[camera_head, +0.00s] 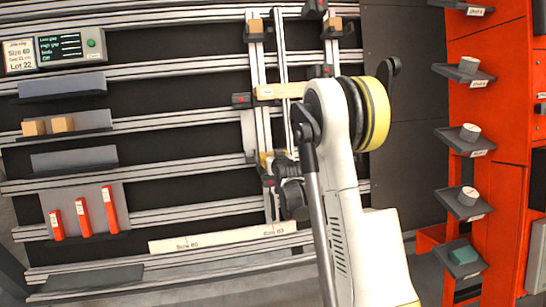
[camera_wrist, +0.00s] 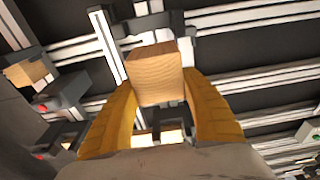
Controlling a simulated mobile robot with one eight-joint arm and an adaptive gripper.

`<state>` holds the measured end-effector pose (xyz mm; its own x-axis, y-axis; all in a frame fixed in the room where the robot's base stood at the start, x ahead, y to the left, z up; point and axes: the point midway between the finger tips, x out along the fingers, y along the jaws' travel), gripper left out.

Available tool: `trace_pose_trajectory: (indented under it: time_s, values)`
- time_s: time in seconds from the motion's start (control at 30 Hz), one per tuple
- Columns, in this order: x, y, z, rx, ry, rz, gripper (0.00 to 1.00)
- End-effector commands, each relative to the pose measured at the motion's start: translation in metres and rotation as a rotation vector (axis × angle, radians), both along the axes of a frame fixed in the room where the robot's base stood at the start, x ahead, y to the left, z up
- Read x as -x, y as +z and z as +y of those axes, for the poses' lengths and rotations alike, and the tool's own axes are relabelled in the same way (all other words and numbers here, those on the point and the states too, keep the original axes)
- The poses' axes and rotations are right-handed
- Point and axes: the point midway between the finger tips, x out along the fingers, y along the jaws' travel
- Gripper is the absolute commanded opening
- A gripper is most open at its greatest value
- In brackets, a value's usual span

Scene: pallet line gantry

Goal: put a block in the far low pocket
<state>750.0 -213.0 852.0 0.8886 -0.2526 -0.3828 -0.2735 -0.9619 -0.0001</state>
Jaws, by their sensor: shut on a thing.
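In the wrist view, my gripper (camera_wrist: 160,92) has its two yellow fingers shut on a pale wooden block (camera_wrist: 159,78). A grey bracket-like pocket (camera_wrist: 135,28) shows just beyond the block; I cannot tell whether they touch. Two more wooden blocks (camera_head: 62,124) rest on a grey shelf at the left. Wooden blocks also sit high on the gantry, at the left (camera_head: 255,26) and right (camera_head: 335,24).
Horizontal rails (camera_head: 170,67) cross a dark backing. A display panel (camera_head: 68,47) hangs upper left. Red-orange pieces (camera_head: 82,217) stand on a lower left plate. A long pale strip (camera_head: 215,239) lies low. A red rack (camera_head: 500,120) with small trays stands at right.

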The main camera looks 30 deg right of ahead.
Motion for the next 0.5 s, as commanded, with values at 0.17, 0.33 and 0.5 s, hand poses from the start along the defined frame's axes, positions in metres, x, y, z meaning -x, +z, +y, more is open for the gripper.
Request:
trace_pose_trajectory:
  time_s: [0.17, 0.33, 0.5]
  values:
    - [0.002, 0.017, 0.021, 0.000, 0.026, 0.000, 0.19]
    - [0.011, 0.054, 0.068, 0.000, 0.082, 0.000, 0.19]
    - [0.025, 0.085, 0.110, -0.001, 0.135, 0.000, 0.19]
